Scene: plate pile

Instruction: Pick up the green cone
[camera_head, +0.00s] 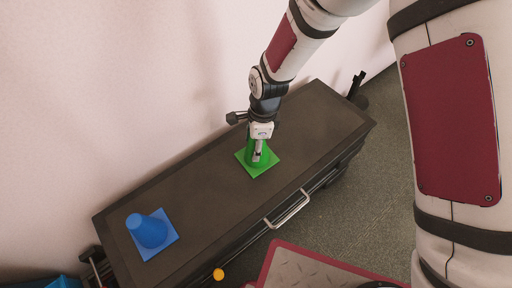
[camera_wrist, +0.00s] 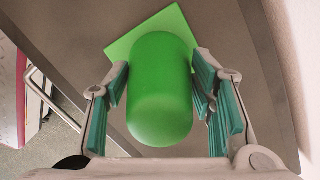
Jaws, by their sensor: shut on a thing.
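The green cone (camera_head: 248,156) stands upright with its square base on the dark cabinet top (camera_head: 205,190). My gripper (camera_head: 258,150) comes down on it from above and is shut on its upper part. In the wrist view the cone (camera_wrist: 160,90) fills the middle, its rounded top towards the camera. The teal-padded fingers of my gripper (camera_wrist: 160,98) lie on its left and right sides. Part of the cone's body is hidden behind the fingers in the head view.
A blue cone (camera_head: 148,231) on a square base stands near the left end of the cabinet top. A metal handle (camera_head: 288,210) sticks out at the cabinet's front. A pale wall (camera_head: 120,90) runs close behind. The top between the cones is clear.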

